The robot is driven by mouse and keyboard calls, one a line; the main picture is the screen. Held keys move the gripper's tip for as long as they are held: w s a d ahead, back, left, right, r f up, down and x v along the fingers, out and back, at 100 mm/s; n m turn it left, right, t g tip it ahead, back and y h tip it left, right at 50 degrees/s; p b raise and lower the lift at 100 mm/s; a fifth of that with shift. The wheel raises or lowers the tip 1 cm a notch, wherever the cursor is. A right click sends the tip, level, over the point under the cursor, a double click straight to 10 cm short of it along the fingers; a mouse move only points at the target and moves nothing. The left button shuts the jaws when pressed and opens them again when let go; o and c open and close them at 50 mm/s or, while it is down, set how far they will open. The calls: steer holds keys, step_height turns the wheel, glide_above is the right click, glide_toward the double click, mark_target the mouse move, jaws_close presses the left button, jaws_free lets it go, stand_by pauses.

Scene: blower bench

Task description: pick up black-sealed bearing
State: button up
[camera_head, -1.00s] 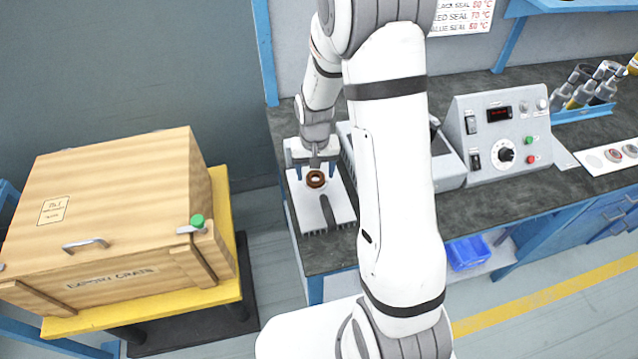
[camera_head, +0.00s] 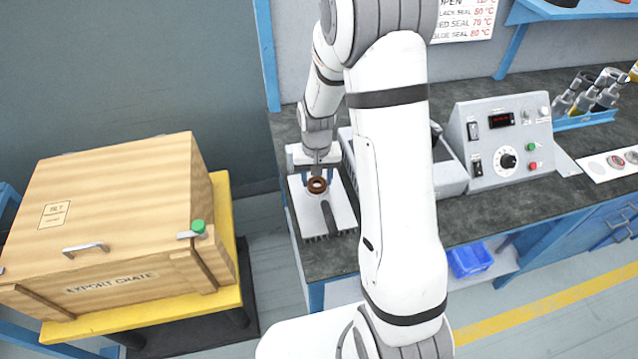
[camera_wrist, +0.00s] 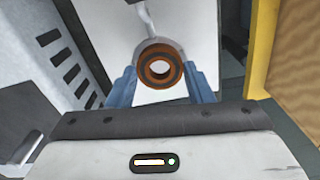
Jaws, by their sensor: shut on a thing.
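I cannot tell whether the bearing still touches the plate.
A grey control box (camera_head: 500,135) stands right of my arm, with a pale unit beside it partly hidden by my arm. A wooden crate (camera_head: 110,225) sits on a yellow stand at left. Bottles (camera_head: 590,95) and a white strip with discs (camera_head: 612,163) are far right.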

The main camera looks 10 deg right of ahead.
steer(key=shift+r, duration=0.1)
step_height(320, 180, up, 8)
steer(key=p, duration=0.5)
stand_by(0.8)
